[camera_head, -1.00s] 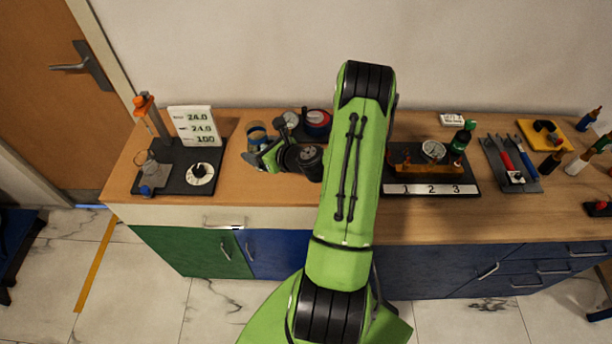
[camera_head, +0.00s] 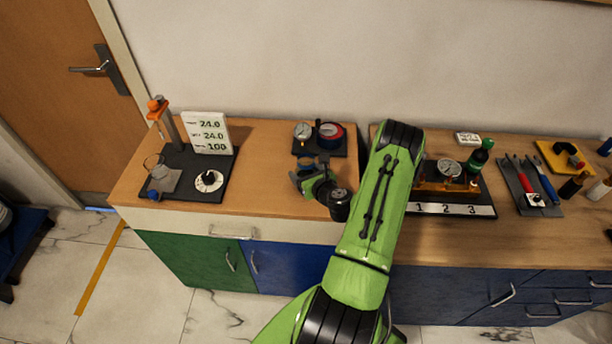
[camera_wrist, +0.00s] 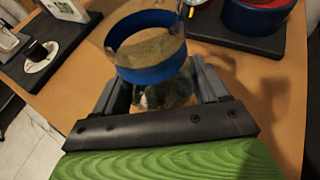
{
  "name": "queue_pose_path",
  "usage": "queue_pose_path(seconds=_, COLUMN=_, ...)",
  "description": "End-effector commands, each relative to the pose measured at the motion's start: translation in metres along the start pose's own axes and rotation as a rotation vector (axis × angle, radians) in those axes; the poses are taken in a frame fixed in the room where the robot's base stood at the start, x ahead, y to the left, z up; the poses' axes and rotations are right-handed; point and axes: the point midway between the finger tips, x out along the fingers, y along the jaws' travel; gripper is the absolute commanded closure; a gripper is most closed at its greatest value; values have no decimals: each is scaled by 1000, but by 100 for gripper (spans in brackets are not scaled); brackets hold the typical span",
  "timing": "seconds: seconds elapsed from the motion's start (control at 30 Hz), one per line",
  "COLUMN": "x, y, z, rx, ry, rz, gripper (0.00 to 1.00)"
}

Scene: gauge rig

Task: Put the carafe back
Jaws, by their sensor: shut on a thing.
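The carafe (camera_wrist: 150,62) is a clear glass vessel with a wide blue band, seen from above in the wrist view. My gripper (camera_wrist: 163,80) has one finger on each side of it and is shut on it. In the head view my gripper (camera_head: 306,172) is over the front part of the left counter, just in front of the black gauge base. Only a small part of the carafe (camera_head: 308,161) shows there behind my gripper. I cannot tell how high it is above the wood.
A black station (camera_head: 217,166) with a dial, a display sign (camera_head: 207,134) and an orange-topped post (camera_head: 158,106) stands at the left. Bare wood lies between station and gripper. A 1-2-3 rack (camera_head: 450,209) is right.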

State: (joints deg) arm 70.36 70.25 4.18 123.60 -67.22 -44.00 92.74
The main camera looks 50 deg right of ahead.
Motion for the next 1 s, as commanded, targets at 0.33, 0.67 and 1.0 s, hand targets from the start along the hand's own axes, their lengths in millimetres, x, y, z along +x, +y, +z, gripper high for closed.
queue_pose_path(seconds=0.33, x=2, y=0, z=-3, rx=0, ry=-3, rz=0, gripper=72)
queue_pose_path(seconds=0.67, x=2, y=0, z=-3, rx=-1, ry=-2, rz=0, gripper=1)
queue_pose_path(seconds=1.0, x=-27, y=-1, z=-2, rx=8, ry=3, rz=-3, gripper=1)
